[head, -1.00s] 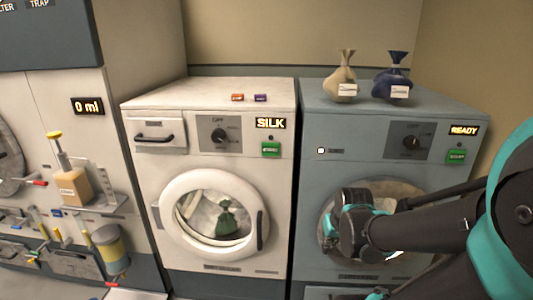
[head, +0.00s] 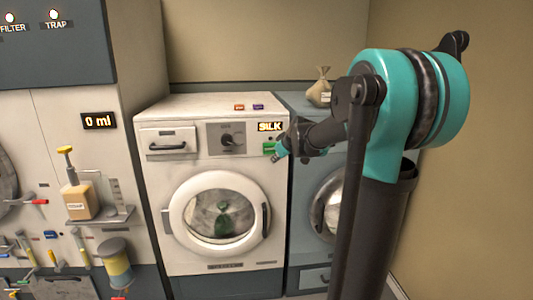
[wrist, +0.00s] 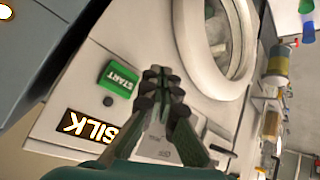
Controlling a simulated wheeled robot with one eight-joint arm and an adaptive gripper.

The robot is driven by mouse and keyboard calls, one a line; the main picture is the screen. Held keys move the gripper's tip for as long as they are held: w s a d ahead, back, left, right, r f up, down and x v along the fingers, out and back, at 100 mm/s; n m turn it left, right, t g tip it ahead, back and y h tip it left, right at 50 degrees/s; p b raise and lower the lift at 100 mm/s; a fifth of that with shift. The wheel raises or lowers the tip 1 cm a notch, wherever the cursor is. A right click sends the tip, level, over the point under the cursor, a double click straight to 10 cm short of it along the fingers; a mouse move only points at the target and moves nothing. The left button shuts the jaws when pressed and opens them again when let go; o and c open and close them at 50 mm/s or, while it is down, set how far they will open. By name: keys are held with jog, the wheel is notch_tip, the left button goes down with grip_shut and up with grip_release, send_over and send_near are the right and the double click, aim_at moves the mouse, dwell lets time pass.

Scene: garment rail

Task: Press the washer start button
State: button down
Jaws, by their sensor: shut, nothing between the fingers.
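The white washer (head: 215,215) stands left of centre in the head view, its round door shut with a green bag (head: 222,226) behind the glass. Its display (head: 270,127) reads SILK. The green start button (head: 269,148) is just below the display; in the wrist view the button (wrist: 118,79) shows the word START. My gripper (head: 277,159) is at the washer's upper right front, close to the button. In the wrist view my gripper (wrist: 163,78) is shut and empty, with its fingertips to the right of the button. I cannot tell how far they are from the panel.
A blue-grey machine (head: 307,245) stands right of the washer, partly hidden by my arm. A tan sack (head: 319,93) is on its top. A dispenser bottle (head: 80,198) and a yellow-banded canister (head: 115,262) are at left.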

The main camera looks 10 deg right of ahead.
jog(key=shift+w, duration=0.1)
send_near(269, 154)
jog(key=shift+x, duration=2.35)
jog(key=shift+a+f, duration=0.15)
jog(key=shift+w, duration=0.2)
